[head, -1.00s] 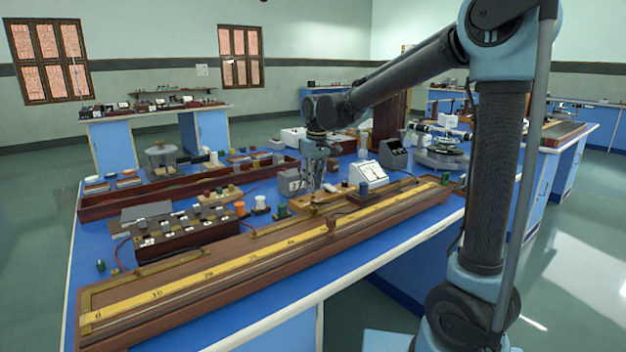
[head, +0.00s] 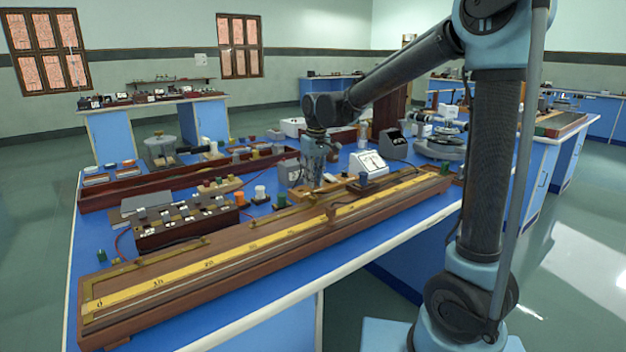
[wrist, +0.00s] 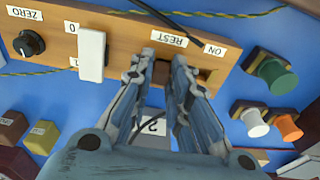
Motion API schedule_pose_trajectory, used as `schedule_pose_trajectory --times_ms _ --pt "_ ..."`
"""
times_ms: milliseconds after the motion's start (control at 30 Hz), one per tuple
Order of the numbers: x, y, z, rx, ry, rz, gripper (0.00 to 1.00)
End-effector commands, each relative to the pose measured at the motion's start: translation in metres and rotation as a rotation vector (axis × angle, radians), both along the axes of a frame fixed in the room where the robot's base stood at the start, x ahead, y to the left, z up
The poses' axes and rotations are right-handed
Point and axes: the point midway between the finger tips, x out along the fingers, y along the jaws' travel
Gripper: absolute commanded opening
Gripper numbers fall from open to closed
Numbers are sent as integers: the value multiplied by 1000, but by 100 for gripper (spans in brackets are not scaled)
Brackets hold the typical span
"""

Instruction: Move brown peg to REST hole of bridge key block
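The bridge key block is a tan wooden board (wrist: 120,35) across the top of the wrist view, its labels upside down: ZERO, 0, 1, REST and ON. It also shows in the head view (head: 303,194) behind the long scale. My gripper (wrist: 163,62) points down at the block's edge by the REST label (wrist: 167,32); in the head view my gripper (head: 318,183) is low over the block. Its fingers are slightly apart, with a brown patch between the tips. I cannot tell whether this is the brown peg or shaded wood. The fingers hide the REST hole.
On the block are a black knob (wrist: 29,43) and a white switch (wrist: 91,54). Green (wrist: 276,75), white (wrist: 250,122) and orange (wrist: 287,126) terminals stand to the right. The long scale board (head: 180,275) fills the bench front. A white meter (head: 368,164) stands close behind.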

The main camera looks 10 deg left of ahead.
Motion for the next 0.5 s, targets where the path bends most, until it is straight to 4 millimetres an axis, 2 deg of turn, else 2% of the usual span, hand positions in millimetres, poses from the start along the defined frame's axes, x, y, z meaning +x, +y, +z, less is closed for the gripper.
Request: schedule_pose_trajectory --times_ms 33,100,500 --pt "0 0 0 0 0 0 30" --pt "0 0 0 0 0 0 40" --pt "-1 0 4 0 0 1 40"
